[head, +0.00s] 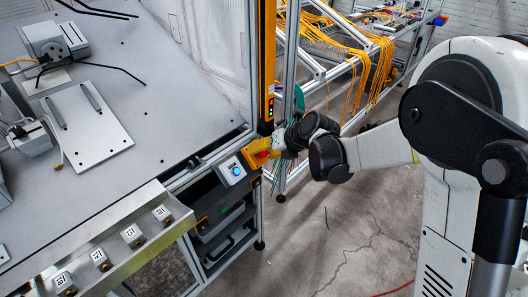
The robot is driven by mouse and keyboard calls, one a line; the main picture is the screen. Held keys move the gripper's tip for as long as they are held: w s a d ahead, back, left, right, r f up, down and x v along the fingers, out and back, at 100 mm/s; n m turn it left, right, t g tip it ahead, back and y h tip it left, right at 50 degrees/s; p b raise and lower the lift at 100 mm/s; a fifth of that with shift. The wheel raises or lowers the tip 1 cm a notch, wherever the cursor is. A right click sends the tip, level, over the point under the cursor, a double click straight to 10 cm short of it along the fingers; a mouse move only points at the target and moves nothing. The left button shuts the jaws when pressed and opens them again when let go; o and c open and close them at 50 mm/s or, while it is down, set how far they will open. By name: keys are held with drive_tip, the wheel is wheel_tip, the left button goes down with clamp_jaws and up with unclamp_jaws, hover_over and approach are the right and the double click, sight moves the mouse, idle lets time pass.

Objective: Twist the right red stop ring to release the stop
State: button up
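A small red part (262,155), which looks like the stop ring, shows on a yellow box (252,146) at the front right corner of the workbench. It is partly hidden and too small to show its turn position. My gripper (272,146) is at the right of the yellow box, at the end of my arm, which reaches in from the right. The gripper is right beside the red part. I cannot tell whether it touches it. Its fingers are small and partly hidden, so their opening is unclear.
A grey box with a blue button (236,171) sits just left of the yellow box. A yellow light curtain post (268,60) rises behind it. Several labelled units line the front rail (95,243). A rack with yellow cables (375,75) stands behind. Floor (340,235) is clear below my arm.

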drive_tip(key=p+v, duration=0.3)
drive_tip(key=v, duration=0.4)
idle(0.4)
idle(0.6)
